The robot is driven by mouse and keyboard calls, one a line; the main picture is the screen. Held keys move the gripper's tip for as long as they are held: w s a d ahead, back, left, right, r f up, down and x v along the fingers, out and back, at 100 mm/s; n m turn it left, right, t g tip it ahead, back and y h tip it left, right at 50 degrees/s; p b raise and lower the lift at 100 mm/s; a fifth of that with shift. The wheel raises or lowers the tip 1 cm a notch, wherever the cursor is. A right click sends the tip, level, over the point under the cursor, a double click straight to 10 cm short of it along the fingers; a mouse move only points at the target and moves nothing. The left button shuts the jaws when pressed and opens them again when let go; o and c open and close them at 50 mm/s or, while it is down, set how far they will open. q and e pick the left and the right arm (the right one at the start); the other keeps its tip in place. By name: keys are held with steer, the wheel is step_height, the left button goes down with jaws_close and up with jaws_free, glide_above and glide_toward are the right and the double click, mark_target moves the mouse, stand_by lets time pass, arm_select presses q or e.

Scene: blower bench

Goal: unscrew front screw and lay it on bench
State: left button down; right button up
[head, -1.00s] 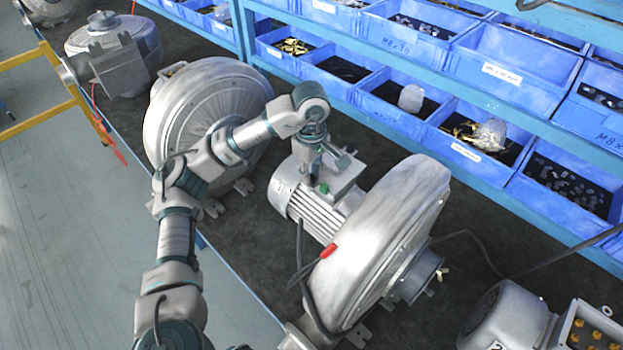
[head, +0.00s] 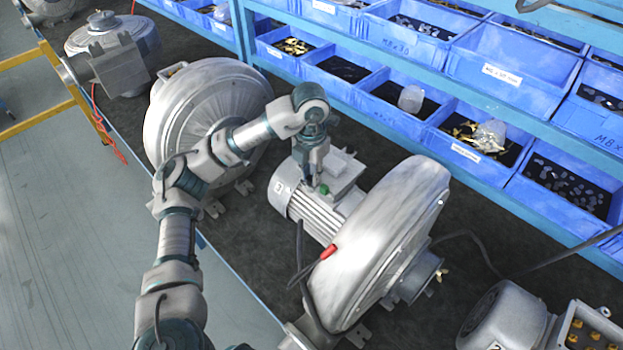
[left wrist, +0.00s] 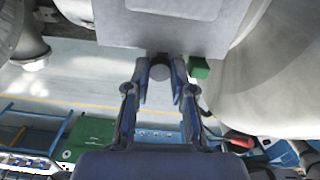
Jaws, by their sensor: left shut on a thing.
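The blower (head: 375,245) stands on the bench, with its finned motor (head: 313,212) to the left and a grey terminal box (head: 343,170) on top. My left gripper (head: 311,186) points down at the near left side of the box. In the left wrist view my left gripper (left wrist: 160,82) is shut on a small round grey screw head (left wrist: 159,72) at the edge of the box (left wrist: 160,28). I cannot tell whether the screw is still in its hole. In the head view the fingers hide it. My right gripper is not in view.
A green fitting (head: 323,189) sits close beside the gripper and also shows in the left wrist view (left wrist: 199,68). Another blower (head: 205,105) stands behind my arm. Blue bins (head: 480,140) line the back. Dark bench top (head: 262,228) is bare left of the motor.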

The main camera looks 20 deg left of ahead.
arm_select(q)
steer(key=n, duration=0.5)
steer(key=shift+s+f, duration=0.1)
steer(key=shift+f, duration=0.1)
steer(key=c, duration=1.3)
jaws_free()
steer(key=shift+o, duration=0.2)
steer(key=shift+s+r, duration=0.1)
steer(key=shift+s, duration=0.05)
